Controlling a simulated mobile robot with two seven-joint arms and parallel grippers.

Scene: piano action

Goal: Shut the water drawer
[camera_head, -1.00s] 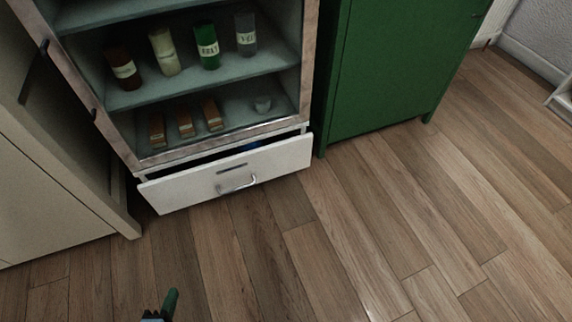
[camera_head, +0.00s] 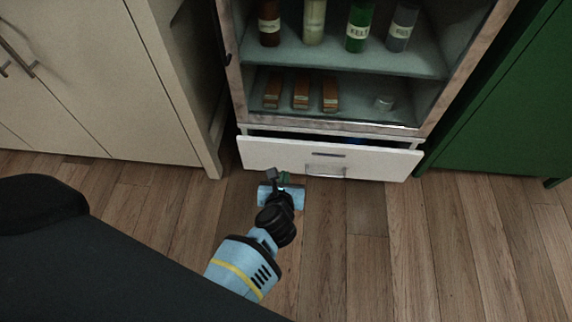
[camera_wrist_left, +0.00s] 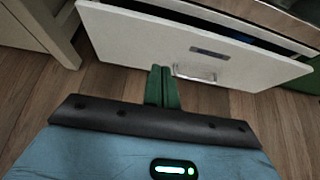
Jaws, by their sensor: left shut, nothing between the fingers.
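The water drawer (camera_head: 375,163) is the white drawer at the bottom of the glass-front cabinet. It stands partly open, with a dark gap along its top edge and something blue inside. Its front has a label slot and a metal handle (camera_head: 326,171). My left gripper (camera_head: 284,179) is shut and empty, just in front of the drawer face, left of the handle. In the left wrist view its green fingers (camera_wrist_left: 161,88) are together, pointing at the drawer front (camera_wrist_left: 150,42), with the handle (camera_wrist_left: 195,76) to their right. Whether the fingertips touch the drawer is unclear. My right gripper is not in view.
A cream cupboard (camera_head: 110,90) stands at left and a green cabinet (camera_head: 510,120) at right. The wood floor (camera_head: 440,250) in front is clear.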

